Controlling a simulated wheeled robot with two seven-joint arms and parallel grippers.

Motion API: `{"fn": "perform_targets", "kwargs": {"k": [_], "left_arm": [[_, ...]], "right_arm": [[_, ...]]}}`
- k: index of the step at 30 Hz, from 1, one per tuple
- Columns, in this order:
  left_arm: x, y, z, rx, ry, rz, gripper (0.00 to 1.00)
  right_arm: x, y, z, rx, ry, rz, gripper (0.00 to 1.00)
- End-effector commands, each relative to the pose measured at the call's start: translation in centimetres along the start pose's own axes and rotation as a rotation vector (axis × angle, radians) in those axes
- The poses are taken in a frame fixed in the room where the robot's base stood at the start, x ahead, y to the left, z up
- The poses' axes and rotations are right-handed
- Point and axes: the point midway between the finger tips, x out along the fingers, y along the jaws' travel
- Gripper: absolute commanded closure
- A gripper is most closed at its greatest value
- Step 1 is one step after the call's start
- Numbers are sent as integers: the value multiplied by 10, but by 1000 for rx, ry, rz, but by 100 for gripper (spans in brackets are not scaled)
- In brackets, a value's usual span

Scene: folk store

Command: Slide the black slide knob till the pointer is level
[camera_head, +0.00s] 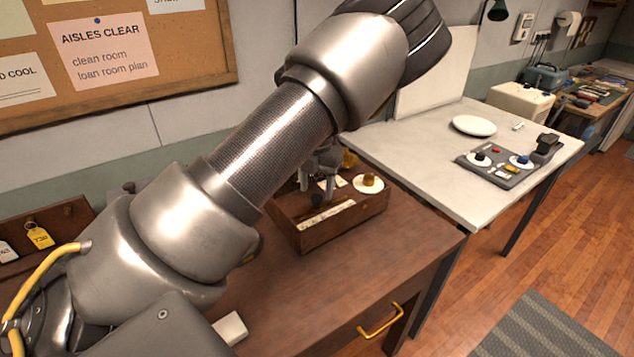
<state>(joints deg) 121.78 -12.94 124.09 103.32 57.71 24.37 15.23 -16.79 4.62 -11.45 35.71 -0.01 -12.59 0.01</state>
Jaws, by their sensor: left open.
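A wooden box (345,222) with a pale scale strip (327,214) stands on the brown desk. A small black knob (316,201) shows on it, behind the strip; I take it for the slide knob. My left gripper (317,184) points down just above this knob, its fingers apart. I cannot tell whether they touch the knob. A brass knob on a white disc (368,183) sits at the box's right. My left forearm hides the box's back left. I cannot make out the pointer or whether it is level. My right gripper is not in view.
A pale table (420,150) at the right holds a grey control panel (503,168) and a white plate (474,126). A small white block (230,328) lies near the desk front. A key rack with a yellow tag (39,236) is at the left. The desk right of the box is clear.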

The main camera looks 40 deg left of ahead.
Motion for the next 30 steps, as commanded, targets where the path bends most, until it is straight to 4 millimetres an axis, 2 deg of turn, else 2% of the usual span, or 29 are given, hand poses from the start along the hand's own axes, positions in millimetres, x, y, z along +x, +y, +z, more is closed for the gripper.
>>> {"fn": "perform_targets", "kwargs": {"k": [1,9,11,21,22,27,30], "left_arm": [[10,0,0,0,0,-1,49],[37,0,-1,-1,0,-2,49],[32,0,0,0,-1,-1,49],[34,0,0,-1,-1,-1,49],[34,0,0,-1,-1,-1,50],[35,0,0,-1,-1,-1,73],[35,0,0,-1,-1,-1,82]], "right_arm": [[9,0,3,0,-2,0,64],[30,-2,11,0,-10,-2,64],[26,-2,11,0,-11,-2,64],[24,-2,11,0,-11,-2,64],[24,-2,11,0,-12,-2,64],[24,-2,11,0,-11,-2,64],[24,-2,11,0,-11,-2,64]]}}
